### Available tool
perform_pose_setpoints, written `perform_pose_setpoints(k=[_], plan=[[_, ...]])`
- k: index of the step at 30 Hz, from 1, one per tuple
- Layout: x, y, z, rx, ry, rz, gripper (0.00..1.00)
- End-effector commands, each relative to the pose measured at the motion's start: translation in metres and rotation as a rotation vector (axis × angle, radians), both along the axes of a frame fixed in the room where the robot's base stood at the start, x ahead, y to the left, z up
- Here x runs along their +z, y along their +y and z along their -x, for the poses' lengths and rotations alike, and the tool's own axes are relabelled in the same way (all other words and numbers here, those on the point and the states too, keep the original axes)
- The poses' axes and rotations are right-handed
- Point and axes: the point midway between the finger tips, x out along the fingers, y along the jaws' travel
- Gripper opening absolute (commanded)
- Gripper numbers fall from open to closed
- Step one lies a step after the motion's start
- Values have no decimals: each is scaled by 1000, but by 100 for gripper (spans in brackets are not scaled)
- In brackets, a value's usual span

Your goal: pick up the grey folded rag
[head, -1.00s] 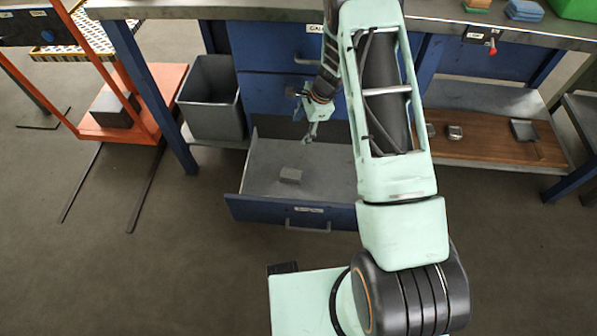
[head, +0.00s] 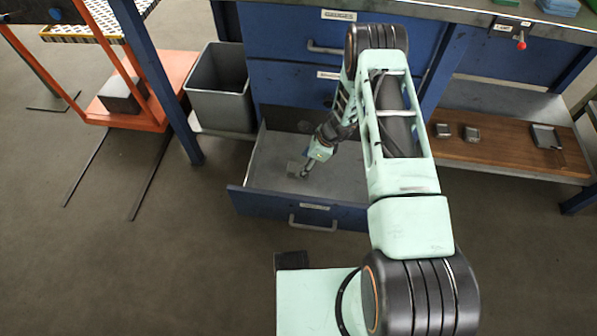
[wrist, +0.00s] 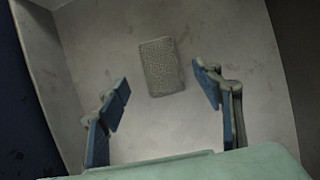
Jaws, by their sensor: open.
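The grey folded rag (wrist: 161,67) lies flat on the floor of the open drawer (head: 340,183). In the wrist view it is a small textured rectangle, slightly tilted, ahead of the fingertips and between their lines. In the head view the rag (head: 293,168) is partly hidden by my gripper. My gripper (head: 304,174) reaches down into the drawer close to the rag. In the wrist view my gripper (wrist: 161,88) has its two blue-padded fingers spread wide with nothing between them. How high the fingertips are above the rag I cannot tell.
The drawer's blue front (head: 290,211) and its side walls surround my gripper. The blue cabinet (head: 290,90) rises behind. A grey bin (head: 220,95) stands to the left, and a wooden shelf (head: 500,150) with small metal items is to the right. The drawer holds no other visible object.

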Motion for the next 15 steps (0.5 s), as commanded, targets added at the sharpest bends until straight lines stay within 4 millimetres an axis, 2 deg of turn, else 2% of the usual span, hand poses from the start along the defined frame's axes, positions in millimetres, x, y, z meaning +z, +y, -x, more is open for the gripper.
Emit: perform_pose_setpoints(k=[1,6,15], plan=[[-11,3,0,2,2,1,60],[-35,11,-4,2,3,0,60],[-39,14,-5,1,1,0,59]])
